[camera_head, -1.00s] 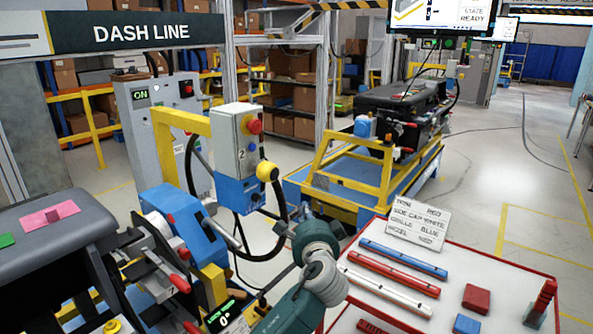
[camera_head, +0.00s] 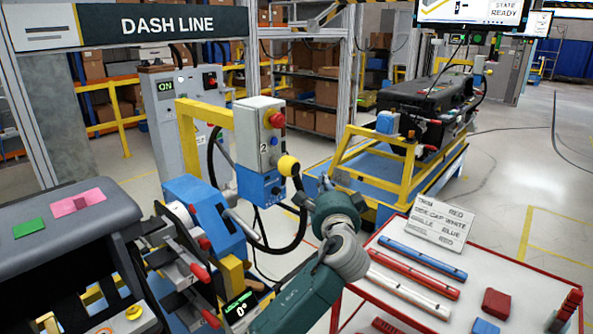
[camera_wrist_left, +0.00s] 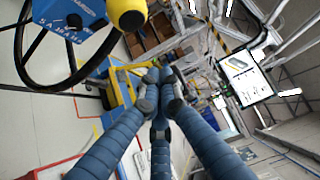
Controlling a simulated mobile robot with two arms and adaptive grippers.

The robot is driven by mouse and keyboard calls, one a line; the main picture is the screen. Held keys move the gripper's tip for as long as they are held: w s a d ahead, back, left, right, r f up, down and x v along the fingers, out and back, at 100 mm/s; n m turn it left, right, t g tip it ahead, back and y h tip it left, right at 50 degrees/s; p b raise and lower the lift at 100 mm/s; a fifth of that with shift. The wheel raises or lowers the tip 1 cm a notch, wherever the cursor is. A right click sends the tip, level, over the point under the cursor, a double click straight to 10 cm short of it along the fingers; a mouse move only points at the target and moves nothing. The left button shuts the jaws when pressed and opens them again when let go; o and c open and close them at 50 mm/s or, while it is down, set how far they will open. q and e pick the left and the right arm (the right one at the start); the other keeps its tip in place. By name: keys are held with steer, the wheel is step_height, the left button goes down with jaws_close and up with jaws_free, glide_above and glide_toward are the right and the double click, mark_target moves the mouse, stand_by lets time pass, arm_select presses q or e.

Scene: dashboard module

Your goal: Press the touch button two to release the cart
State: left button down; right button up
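A grey control box (camera_head: 258,135) marked "2" hangs from a yellow post and carries a red push button (camera_head: 276,119) and a small blue button. Its lower part is a blue box (camera_head: 256,187) with a yellow round button (camera_head: 288,165) on its right side. My left gripper (camera_head: 314,189) is just right of and below the yellow button, apart from it. In the left wrist view its blue fingers (camera_wrist_left: 157,78) come together at the tips with nothing between them. The yellow button (camera_wrist_left: 127,12) and blue box (camera_wrist_left: 75,12) show at that view's top left. My right gripper is not seen.
A black cable (camera_head: 262,240) loops beneath the box beside my left arm. A blue-and-yellow cart (camera_head: 375,178) with a dark dashboard stands behind. A parts table (camera_head: 390,312) with coloured bars is at right. A dashboard fixture (camera_head: 60,232) fills the left. Floor at right is clear.

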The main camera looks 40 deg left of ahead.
mark_target(289, 166)
arm_select(q)
steer(key=a, duration=0.6)
steer(key=shift+w+a, duration=0.25)
stand_by(0.9)
steer(key=shift+a, duration=0.1)
steer(key=shift+a, duration=0.35)
steer(key=shift+a, duration=0.4)
stand_by(1.0)
steer(key=shift+d+p, duration=0.1)
steer(key=shift+p, duration=0.2)
steer(key=shift+d, duration=0.75)
steer(key=shift+d, duration=0.1)
